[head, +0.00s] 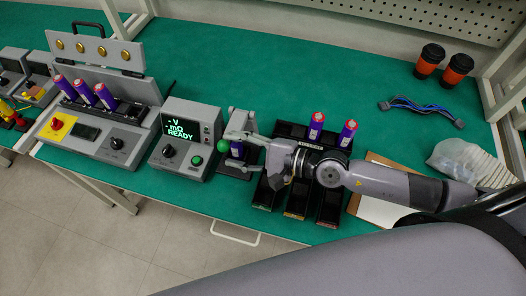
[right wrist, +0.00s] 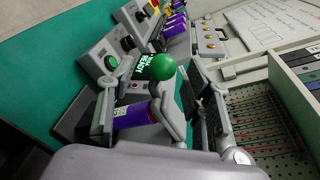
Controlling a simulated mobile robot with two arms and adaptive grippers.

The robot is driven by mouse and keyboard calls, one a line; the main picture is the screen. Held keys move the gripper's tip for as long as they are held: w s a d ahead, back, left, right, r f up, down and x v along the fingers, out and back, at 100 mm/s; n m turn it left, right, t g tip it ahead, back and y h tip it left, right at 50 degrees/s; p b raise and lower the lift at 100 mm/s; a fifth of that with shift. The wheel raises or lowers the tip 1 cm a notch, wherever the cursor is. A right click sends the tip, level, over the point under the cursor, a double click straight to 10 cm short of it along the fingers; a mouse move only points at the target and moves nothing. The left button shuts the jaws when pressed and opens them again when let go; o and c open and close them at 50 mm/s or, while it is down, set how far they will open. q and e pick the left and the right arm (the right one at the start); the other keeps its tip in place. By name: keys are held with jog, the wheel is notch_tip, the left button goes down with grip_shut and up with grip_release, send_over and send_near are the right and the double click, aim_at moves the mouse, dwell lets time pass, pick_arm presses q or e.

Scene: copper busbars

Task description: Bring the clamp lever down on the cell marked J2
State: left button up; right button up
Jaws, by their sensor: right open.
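Contact is not clear. My left gripper is out of view.
A meter (head: 186,140) reading "READY" stands left of the fixture. A grey test case (head: 100,125) holding purple cells is further left. Black bins (head: 293,130) with two cells lie under my right forearm. The back middle is clear.

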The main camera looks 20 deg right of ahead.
jog(key=v, duration=0.8)
jog(key=shift+d, duration=0.15)
dwell(0.4)
